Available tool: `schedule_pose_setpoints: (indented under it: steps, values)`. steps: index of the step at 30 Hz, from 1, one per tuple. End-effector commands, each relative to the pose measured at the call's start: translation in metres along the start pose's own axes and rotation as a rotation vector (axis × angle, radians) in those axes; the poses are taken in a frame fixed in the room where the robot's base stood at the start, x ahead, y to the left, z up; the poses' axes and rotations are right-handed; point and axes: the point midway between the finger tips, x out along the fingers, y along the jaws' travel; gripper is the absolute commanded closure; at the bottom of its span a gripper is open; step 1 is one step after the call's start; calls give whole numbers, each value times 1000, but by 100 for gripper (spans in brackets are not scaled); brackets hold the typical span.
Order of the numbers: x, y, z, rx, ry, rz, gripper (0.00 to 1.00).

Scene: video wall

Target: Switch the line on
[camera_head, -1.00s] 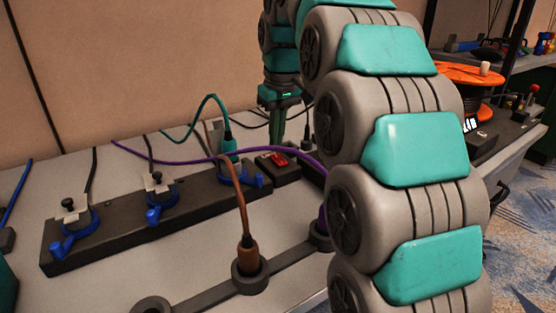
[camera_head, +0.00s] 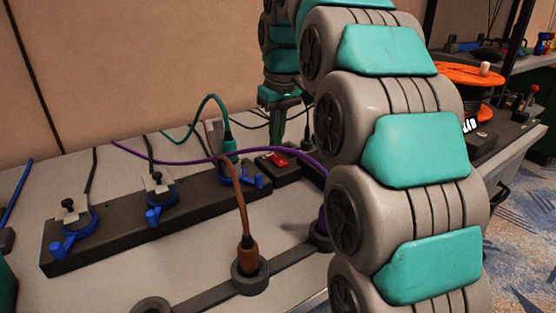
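A small red switch (camera_head: 277,159) sits on top of a black box (camera_head: 283,173) at the right end of the socket strip, on the grey bench. Whether it is on or off cannot be told from here. My gripper (camera_head: 281,128) hangs pointing down just behind the switch box, apart from the switch as far as I can see. Its fingers are small and partly merged in view, so their opening is unclear. My own arm covers the right middle of the picture.
The black strip (camera_head: 120,236) carries blue-levered sockets; a teal plug (camera_head: 228,146) stands in the right one. A brown plug (camera_head: 247,256) stands in a front ring holder. An orange reel (camera_head: 465,74) is behind right.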

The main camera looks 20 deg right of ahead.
Motion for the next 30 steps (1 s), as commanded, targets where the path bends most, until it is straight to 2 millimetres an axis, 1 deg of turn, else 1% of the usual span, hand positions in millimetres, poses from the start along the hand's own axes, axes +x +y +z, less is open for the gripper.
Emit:
schedule_pose_setpoints:
  steps: [17, 30]
  values:
    - [0, 0, 0, 0, 0, 0, 100]
    - [6, 0, 1, 0, 0, 0, 100]
